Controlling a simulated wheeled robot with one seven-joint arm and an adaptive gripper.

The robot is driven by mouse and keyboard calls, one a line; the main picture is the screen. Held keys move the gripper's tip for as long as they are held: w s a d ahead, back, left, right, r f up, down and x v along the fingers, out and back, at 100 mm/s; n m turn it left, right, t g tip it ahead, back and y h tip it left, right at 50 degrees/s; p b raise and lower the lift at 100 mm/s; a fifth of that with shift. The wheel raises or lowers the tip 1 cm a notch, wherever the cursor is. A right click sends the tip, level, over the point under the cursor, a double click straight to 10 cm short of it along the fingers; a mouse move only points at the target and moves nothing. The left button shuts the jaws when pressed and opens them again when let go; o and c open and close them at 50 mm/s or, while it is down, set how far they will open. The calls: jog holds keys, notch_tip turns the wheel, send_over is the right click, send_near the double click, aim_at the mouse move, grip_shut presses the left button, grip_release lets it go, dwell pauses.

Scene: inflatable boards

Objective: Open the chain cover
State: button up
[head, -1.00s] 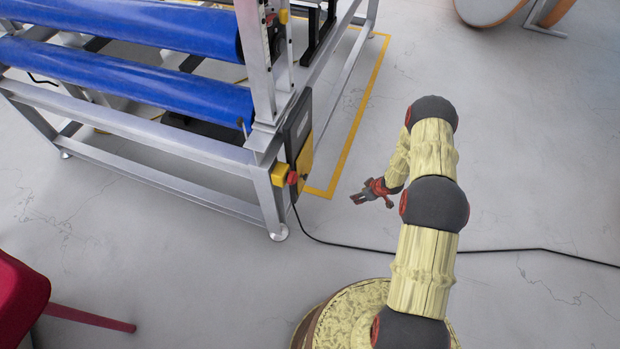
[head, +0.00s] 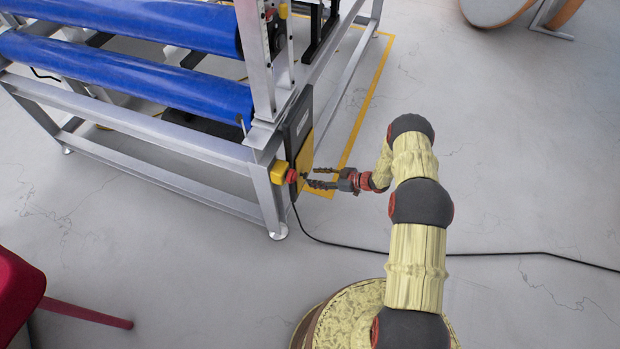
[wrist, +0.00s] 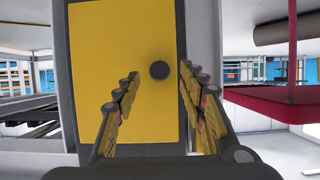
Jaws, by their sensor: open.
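The chain cover looks to be the yellow panel (head: 304,158) in a dark frame on the side of the machine's corner post. In the wrist view the yellow panel (wrist: 115,60) fills the middle, flat in its frame, with a round dark knob (wrist: 159,71) near its right edge. My gripper (head: 309,178) is open and points at the panel from the right. In the wrist view its two fingers (wrist: 160,88) stand either side of the knob, with nothing held. I cannot tell how much gap is left between the fingertips and the panel.
A red button on a yellow box (head: 284,173) sits on the post just left of the panel. Blue rollers (head: 130,80) lie in the metal frame. A black cable (head: 440,254) crosses the floor. A red chair (head: 18,290) stands at lower left.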

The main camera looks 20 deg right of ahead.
jog(key=x, duration=0.3)
jog(key=shift+w+a+f+b, duration=0.1)
jog(key=shift+w+a+b, duration=0.05)
jog(key=shift+b, duration=0.25)
jog(key=shift+c, duration=0.5)
grip_shut()
